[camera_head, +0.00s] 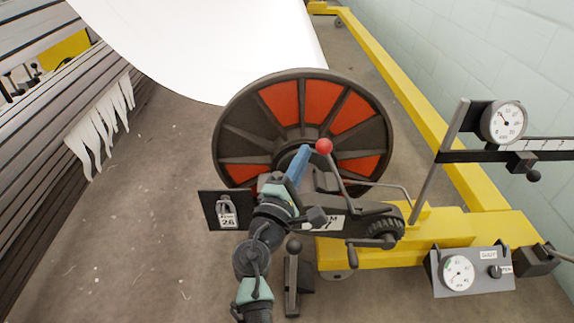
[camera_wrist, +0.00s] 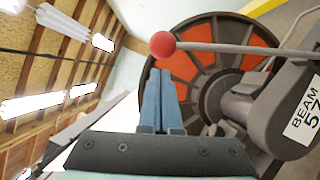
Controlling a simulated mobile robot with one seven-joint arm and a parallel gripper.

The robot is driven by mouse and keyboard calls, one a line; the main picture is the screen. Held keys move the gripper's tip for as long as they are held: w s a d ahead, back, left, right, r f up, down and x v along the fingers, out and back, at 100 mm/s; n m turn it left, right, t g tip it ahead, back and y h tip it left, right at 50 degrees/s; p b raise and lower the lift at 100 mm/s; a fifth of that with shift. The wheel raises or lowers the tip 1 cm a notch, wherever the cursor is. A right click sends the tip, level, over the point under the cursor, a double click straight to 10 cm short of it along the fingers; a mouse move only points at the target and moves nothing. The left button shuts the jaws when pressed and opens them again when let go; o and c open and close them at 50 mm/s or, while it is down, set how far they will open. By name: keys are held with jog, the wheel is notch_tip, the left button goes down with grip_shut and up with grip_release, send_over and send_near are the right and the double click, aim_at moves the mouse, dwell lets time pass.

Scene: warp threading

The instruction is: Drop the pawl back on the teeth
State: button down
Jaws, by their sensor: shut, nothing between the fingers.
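My gripper (camera_head: 300,161) is shut and empty, its blue fingers in front of the beam's flange. In the wrist view the closed fingertips (camera_wrist: 160,73) lie just below a red ball knob (camera_wrist: 162,44) in the picture; I cannot tell whether they touch. The knob (camera_head: 324,146) tops a thin grey lever (camera_head: 338,176) that runs down to the dark gear housing (camera_head: 360,217). This lever seems to be the pawl's handle. A small toothed wheel (camera_head: 385,232) shows at the housing's right end. The pawl's tip is not clear, so I cannot tell whether it rests on teeth.
The black and red flange (camera_head: 237,140) stands behind my gripper, with white sheet (camera_head: 210,40) above. A yellow frame (camera_head: 450,225), a dial (camera_head: 502,122) and a gauge box (camera_head: 470,270) stand right.

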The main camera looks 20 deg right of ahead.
aim_at(318, 149)
jog(key=shift+s+d+r, duration=0.1)
jog(key=shift+s+d, duration=0.05)
jog(key=shift+d, duration=0.1)
jog(key=shift+s+d+r+m+g+p, duration=0.15)
jog(key=shift+d+r+m+p, duration=0.15)
jog(key=shift+d+r+p, duration=0.25)
jog(key=shift+s+d+r+m+g+p, duration=0.15)
jog(key=shift+d+r+m+p, duration=0.25)
jog(key=shift+p, duration=0.3)
jog(key=s+d+r+m+g+y+p, duration=0.1)
jog(key=d+m+p, duration=0.1)
jog(key=d+p, duration=0.4)
jog(key=s+d+r+m+g+p, duration=0.1)
jog(key=s+d+m+p, duration=0.1)
jog(key=d+p, duration=0.4)
jog(key=shift+s+m+y, duration=0.25)
jog(key=shift+m+y, duration=0.15)
jog(key=shift+m, duration=0.2)
